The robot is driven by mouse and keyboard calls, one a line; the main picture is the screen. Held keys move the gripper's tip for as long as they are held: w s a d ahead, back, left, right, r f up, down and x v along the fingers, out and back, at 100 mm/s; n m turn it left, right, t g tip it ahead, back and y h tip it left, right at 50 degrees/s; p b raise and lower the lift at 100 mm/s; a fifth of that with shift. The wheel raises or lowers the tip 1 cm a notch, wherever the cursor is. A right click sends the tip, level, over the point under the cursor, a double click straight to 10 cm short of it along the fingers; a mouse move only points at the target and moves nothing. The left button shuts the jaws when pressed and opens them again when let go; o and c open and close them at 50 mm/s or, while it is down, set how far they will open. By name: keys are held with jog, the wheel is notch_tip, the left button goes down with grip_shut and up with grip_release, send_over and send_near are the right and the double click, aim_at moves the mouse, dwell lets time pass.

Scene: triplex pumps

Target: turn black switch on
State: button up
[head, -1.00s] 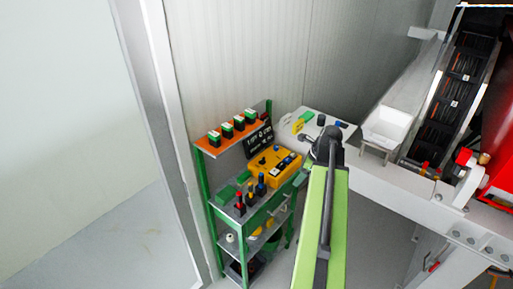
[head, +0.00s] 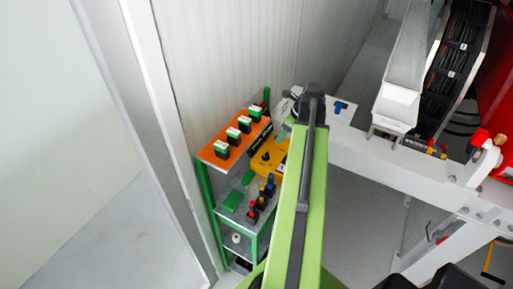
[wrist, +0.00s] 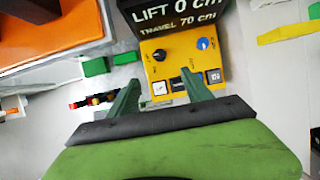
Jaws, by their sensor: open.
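A yellow control box (wrist: 176,62) stands below a black display reading "LIFT 0 cm, TRAVEL 70 cm" (wrist: 172,12). The box carries a black knob (wrist: 159,55), a blue knob (wrist: 203,43) and a lower row of small black and white switches, including a dark one (wrist: 178,85). Which way any switch is set is too small to tell. My gripper (wrist: 160,80) is open and empty, its two dark green fingers apart over the lower part of the box. In the head view, my green arm hides part of the yellow box (head: 264,162).
Orange shelf (head: 222,157) with several green-topped black items stands left of the box. Red, yellow and blue-topped items (head: 262,195) stand on the lower shelf. A wall panel rises behind. A white beam (head: 385,165) and white bin (head: 397,100) lie to the right.

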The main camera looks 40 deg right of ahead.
aim_at(266, 154)
jog(key=b+x, duration=0.5)
jog(key=x, duration=0.1)
jog(key=b+x, duration=1.1)
jog(key=shift+w+a+f, duration=0.1)
jog(key=shift+w+f, duration=0.05)
jog(key=shift+w, duration=0.2)
grip_shut()
